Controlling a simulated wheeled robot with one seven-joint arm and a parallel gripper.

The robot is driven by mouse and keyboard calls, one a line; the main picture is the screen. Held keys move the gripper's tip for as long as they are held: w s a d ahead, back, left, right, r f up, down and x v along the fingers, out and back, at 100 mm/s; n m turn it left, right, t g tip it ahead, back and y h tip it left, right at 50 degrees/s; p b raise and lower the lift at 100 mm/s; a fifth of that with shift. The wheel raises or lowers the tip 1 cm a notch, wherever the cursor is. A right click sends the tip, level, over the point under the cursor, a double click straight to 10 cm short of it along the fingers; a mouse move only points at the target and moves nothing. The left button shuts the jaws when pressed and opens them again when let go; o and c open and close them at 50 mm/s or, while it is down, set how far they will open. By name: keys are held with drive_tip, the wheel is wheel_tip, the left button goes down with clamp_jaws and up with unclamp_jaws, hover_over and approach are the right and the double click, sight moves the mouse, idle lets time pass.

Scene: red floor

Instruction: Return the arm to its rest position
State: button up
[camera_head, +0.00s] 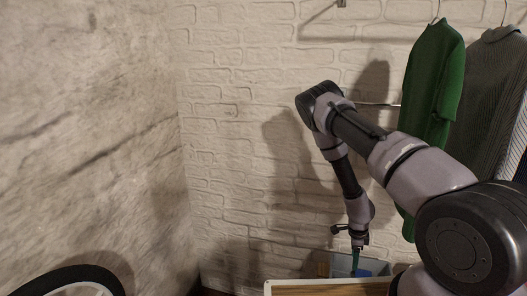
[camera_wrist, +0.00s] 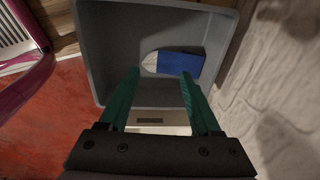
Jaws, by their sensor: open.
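My arm reaches out from the lower right in the head view and bends down towards a grey bin. My gripper (camera_head: 356,262) points down at the bin there. In the wrist view my gripper (camera_wrist: 158,88) shows two green fingers spread apart with nothing between them. The grey bin (camera_wrist: 98,50) lies below and ahead of the fingers; its far wall also shows in the head view (camera_head: 342,262). A blue and white object (camera_wrist: 180,65) lies inside the bin, beyond the fingertips and apart from them.
A pale-edged wooden surface (camera_head: 330,284) stands in front of the bin. A green garment (camera_head: 432,85) and a grey garment (camera_head: 490,95) hang at the right, close to my arm. A brick wall (camera_head: 235,120) stands behind. A black curved rim (camera_head: 75,275) is at lower left. Red floor (camera_wrist: 50,120) shows beside the bin.

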drive_tip(key=w+a+r+n+t+y, duration=0.1)
drive_tip(key=w+a+r+n+y, duration=0.3)
drive_tip(key=r, duration=0.6)
drive_tip(key=w+a+r+m+t, duration=0.1)
drive_tip(key=w+a+r, duration=0.1)
drive_tip(key=a+r, duration=0.5)
wheel_tip(320, 180, up, 20)
drive_tip(key=s+a+n+y, duration=0.2)
drive_tip(key=n, duration=0.2)
drive_tip(key=s+r+n+t, duration=0.1)
drive_tip(key=s+r+n, duration=0.2)
drive_tip(key=s+r, duration=0.35)
drive_tip(key=s+r+n+t, duration=0.1)
drive_tip(key=s+r+n, duration=0.15)
drive_tip(key=r, duration=0.75)
drive_tip(key=s+d+r+n+t+h, duration=0.1)
drive_tip(key=s+d+r+n, duration=0.1)
drive_tip(key=s+r, duration=0.2)
drive_tip(key=s+d+r+n+t+h, duration=0.1)
drive_tip(key=s+r, duration=0.3)
drive_tip(key=s, duration=0.7)
drive_tip(key=shift+s+d+r+n+h, duration=0.15)
drive_tip(key=shift+d+n+h, duration=0.25)
drive_tip(key=shift+n, duration=0.35)
